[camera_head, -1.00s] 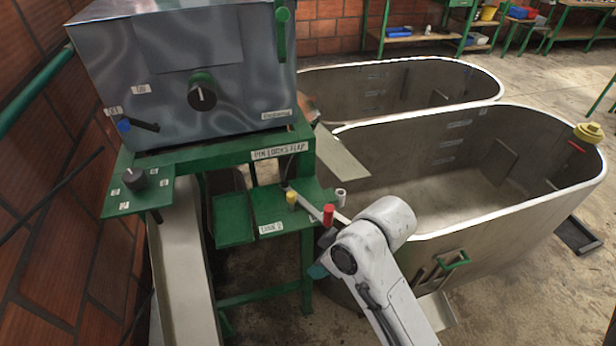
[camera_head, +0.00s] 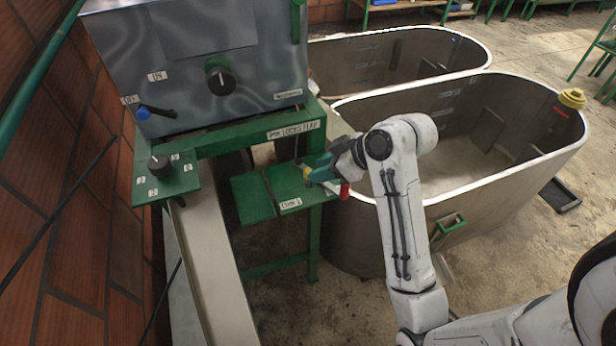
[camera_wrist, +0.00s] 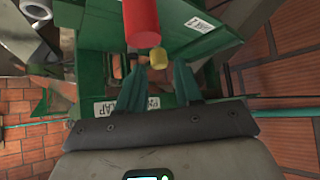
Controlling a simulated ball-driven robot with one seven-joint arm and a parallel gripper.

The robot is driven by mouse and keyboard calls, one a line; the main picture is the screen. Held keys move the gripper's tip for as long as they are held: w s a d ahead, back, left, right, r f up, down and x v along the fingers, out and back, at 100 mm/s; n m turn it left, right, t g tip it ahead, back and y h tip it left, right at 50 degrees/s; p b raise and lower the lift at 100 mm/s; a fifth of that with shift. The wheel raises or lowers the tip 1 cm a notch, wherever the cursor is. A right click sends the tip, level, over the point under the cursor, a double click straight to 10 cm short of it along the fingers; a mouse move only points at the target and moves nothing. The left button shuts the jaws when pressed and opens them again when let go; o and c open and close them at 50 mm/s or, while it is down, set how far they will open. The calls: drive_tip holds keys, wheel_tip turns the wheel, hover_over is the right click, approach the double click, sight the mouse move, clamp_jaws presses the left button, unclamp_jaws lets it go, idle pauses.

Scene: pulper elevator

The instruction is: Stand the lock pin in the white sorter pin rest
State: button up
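A small yellow-capped piece (camera_wrist: 158,58), which looks like the lock pin, stands at the green stand. In the wrist view it lies just beyond and between the fingertips; its lower part is hard to see. It also shows in the head view (camera_head: 307,171), partly covered. My gripper (camera_wrist: 160,74) has its teal fingers apart with a gap between them; in the head view it (camera_head: 322,172) is over the stand's small shelf. A white ring-shaped cup (camera_wrist: 36,9), likely the white pin rest, shows at the wrist view's top left. The head view hides it behind my arm.
A red cylinder handle (camera_wrist: 141,22) stands close beside the yellow cap, also visible in the head view (camera_head: 344,191). The green shelf (camera_head: 290,188) has a label on it. A metal tank (camera_head: 455,190) is right of the stand, a chute (camera_head: 205,250) left.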

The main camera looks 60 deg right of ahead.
sight(303, 184)
drive_tip(key=shift+p+x, duration=0.8)
drive_tip(key=shift+x, duration=2.55)
drive_tip(key=shift+w+r, duration=0.1)
drive_tip(key=shift+w, duration=0.05)
drive_tip(key=shift+c, duration=0.3)
clamp_jaws()
